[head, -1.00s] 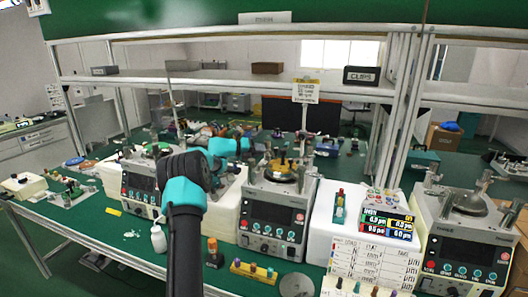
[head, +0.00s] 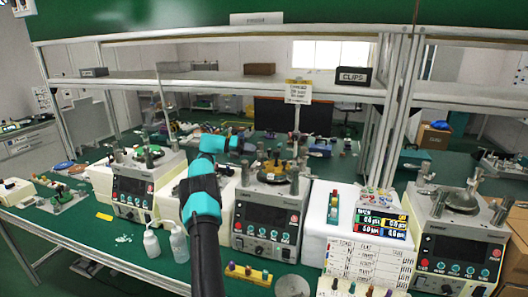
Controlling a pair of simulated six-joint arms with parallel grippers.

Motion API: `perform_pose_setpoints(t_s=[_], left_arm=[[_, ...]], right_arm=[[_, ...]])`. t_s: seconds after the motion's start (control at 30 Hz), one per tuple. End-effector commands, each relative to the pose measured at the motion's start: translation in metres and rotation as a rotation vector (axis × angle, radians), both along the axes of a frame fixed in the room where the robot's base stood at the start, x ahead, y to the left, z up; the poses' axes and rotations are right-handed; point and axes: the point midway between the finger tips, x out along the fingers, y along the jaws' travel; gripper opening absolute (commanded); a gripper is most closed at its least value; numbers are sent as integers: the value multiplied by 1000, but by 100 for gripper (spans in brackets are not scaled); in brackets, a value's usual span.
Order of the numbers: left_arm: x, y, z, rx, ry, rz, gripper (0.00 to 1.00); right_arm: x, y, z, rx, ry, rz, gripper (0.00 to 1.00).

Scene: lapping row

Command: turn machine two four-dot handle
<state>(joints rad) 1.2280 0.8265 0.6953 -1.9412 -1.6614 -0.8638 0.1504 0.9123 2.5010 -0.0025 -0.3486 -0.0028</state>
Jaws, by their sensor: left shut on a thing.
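The middle lapping machine (head: 268,225) has a dark screen and a row of buttons on its front. Its round top plate (head: 268,175) carries small posts and brass-coloured parts. My left gripper (head: 243,142) is small and far off, above the back left of this machine's top. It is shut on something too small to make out. My left arm with its teal bands hides part of the space left of the machine. I cannot make out four dots on any handle. My right gripper is not in view.
Another machine (head: 134,195) stands on the left and one (head: 458,245) on the right. A white block with a chart (head: 368,262) stands between the middle and right machines. Two white bottles (head: 151,245) stand left of my arm. A peg rack (head: 248,274) lies in front.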

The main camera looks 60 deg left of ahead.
Motion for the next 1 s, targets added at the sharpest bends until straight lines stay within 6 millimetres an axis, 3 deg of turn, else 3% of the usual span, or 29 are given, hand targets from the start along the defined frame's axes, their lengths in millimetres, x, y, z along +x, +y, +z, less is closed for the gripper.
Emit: perform_pose_setpoints(t_s=[0.27, 0.3, 0.53, 0.83, 1.0], left_arm=[[0, -1, 0, -1, 2, -7, 0], [0, -1, 0, -1, 2, -8, 20], [0, -1, 0, -1, 2, -7, 42], [2, -2, 0, -2, 2, -6, 43], [17, -10, 0, -3, -1, -7, 43]], right_arm=[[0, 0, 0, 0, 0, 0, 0], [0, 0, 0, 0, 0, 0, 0], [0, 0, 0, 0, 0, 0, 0], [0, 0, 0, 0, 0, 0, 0], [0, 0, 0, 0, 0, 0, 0]])
